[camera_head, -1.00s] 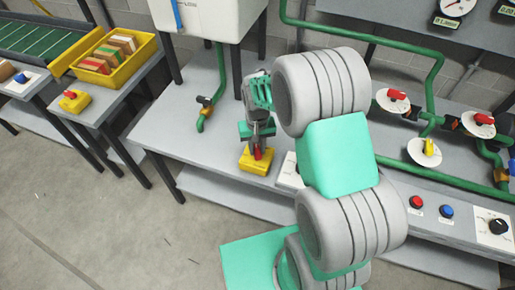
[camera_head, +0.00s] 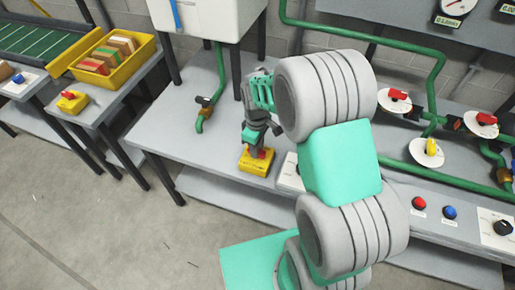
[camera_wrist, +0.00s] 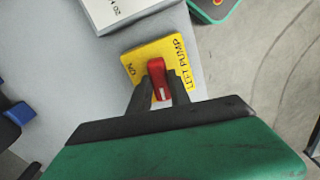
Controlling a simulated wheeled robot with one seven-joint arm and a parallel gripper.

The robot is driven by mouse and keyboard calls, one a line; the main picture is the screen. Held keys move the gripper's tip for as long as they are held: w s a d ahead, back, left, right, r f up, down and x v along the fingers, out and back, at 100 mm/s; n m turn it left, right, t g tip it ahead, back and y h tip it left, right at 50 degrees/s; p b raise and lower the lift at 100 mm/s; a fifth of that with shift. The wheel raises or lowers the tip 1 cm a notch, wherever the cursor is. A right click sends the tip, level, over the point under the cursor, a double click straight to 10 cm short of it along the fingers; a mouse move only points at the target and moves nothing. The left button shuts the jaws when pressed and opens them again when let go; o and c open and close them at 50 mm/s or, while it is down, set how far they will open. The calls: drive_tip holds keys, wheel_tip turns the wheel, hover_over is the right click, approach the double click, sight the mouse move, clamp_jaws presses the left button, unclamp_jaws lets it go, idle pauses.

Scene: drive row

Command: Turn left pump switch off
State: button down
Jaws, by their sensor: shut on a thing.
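The left pump switch is a yellow box (camera_head: 256,166) with a red handle (camera_head: 262,154), on the front part of the grey bench. In the wrist view the yellow box (camera_wrist: 138,60) reads LEFT PUMP along one side and ON near the opposite corner. The red handle (camera_wrist: 157,78) has a white mark at its end nearest my gripper. My gripper (camera_wrist: 160,91) is shut on the handle, a finger on each side. In the head view my gripper (camera_head: 258,143) reaches down onto the switch. Any OFF label is hidden.
Another yellow switch box with a red handle (camera_head: 71,102) stands on the left bench, near a yellow crate (camera_head: 118,72) of blocks. A white control panel (camera_wrist: 127,10) lies close beside the switch. Green pipes (camera_head: 433,75) and valves are at the right.

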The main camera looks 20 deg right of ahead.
drive_tip(key=shift+n, duration=0.7)
drive_tip(key=c, duration=1.2)
unclamp_jaws()
wheel_tip(320, 180, up, 8)
drive_tip(key=shift+s+f+b, duration=0.1)
drive_tip(key=shift+b, duration=0.25)
